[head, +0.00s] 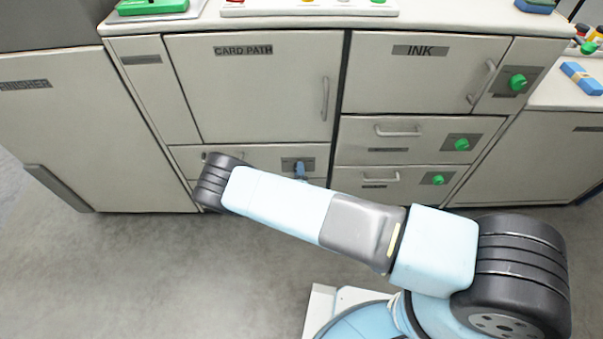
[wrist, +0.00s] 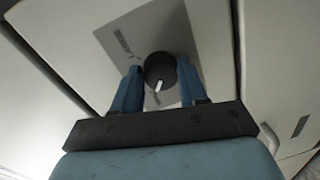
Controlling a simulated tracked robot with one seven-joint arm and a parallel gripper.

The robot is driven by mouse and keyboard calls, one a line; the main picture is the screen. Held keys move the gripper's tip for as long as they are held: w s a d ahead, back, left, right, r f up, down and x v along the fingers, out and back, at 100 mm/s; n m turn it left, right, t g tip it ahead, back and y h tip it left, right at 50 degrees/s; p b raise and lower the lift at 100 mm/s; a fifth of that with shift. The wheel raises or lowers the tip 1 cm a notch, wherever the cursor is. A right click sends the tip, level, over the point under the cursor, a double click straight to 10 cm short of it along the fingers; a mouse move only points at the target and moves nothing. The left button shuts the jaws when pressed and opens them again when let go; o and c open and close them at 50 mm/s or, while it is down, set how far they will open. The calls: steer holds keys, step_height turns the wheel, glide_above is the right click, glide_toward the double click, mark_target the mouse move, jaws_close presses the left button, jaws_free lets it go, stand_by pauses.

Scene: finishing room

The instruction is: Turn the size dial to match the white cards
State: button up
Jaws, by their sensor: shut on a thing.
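The size dial (wrist: 160,66) is a round black knob with a white pointer mark. It sits on a grey plate (wrist: 122,27) with a label too blurred to read. My gripper (wrist: 158,72) has one blue finger on each side of the dial and is shut on it. In the head view, a blue finger of my gripper (head: 300,169) shows in front of the drawer plate below the CARD PATH door. The arm and finger hide the dial there. I cannot identify any white cards in either view.
The CARD PATH door (head: 252,90) and the INK door (head: 420,75) are closed. Green knobs (head: 517,82) sit on plates at the right. Closed drawers (head: 415,141) lie below INK. The grey floor (head: 150,270) in front of the cabinets is clear at the left.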

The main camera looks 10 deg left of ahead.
steer(key=shift+f, duration=0.1)
steer(key=o, duration=1.1)
steer(key=shift+c, duration=0.2)
steer(key=v, duration=1.3)
steer(key=shift+s, duration=0.4)
steer(key=shift+w, duration=0.1)
